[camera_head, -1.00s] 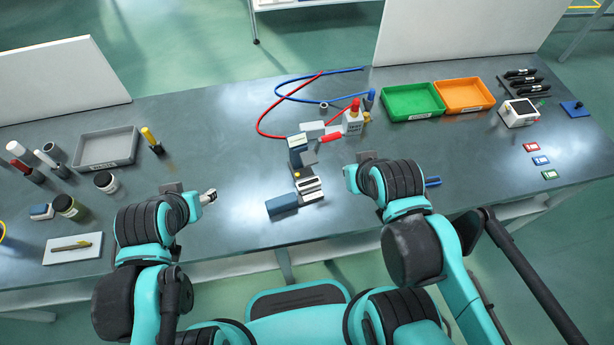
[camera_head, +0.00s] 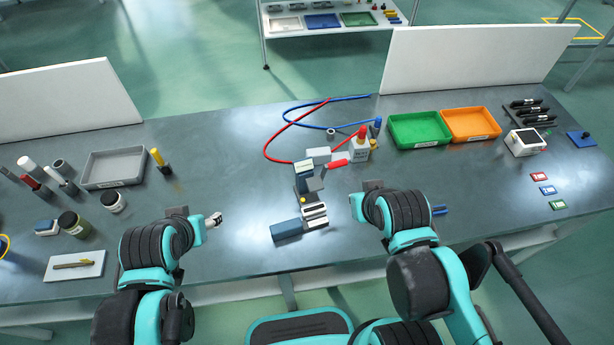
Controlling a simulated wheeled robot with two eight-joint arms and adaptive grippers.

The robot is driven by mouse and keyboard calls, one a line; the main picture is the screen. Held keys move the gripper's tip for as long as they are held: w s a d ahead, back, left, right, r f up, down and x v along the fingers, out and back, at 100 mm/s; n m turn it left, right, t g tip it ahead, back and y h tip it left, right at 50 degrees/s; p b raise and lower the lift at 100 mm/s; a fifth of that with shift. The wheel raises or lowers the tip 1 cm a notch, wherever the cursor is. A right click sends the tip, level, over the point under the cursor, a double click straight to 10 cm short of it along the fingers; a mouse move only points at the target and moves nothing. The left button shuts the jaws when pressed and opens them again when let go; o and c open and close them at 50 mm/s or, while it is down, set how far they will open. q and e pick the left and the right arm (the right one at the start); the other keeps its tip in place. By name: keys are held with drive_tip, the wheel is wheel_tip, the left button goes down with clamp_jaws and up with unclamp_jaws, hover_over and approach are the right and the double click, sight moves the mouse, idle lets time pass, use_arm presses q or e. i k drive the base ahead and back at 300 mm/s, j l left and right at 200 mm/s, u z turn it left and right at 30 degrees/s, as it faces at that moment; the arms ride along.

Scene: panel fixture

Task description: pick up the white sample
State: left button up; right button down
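No thing is clearly marked as the white sample, and I cannot tell which one it is. White candidates are a white-topped cylinder (camera_head: 27,166) at the far left, a slimmer white-topped one (camera_head: 58,178) beside it, and a small pale piece (camera_head: 213,220) beside my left arm's end. The end of my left arm (camera_head: 178,222) is over the table's front left. My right arm's end (camera_head: 372,196) is over the front middle. Neither arm's fingers can be made out, and no held object shows.
A fixture with grey and blue blocks (camera_head: 303,190) stands between my arms. A grey tray (camera_head: 114,183) is left; green (camera_head: 392,141) and orange (camera_head: 447,134) trays are back right. Red (camera_head: 266,148) and blue (camera_head: 290,112) cables curve behind. Jars crowd the left.

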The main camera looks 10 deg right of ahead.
sight(307, 212)
drive_tip(key=l+u, duration=0.35)
drive_tip(key=l, duration=0.6)
drive_tip(key=k+l+u, duration=0.1)
drive_tip(key=l+u, duration=0.2)
drive_tip(key=l, duration=0.65)
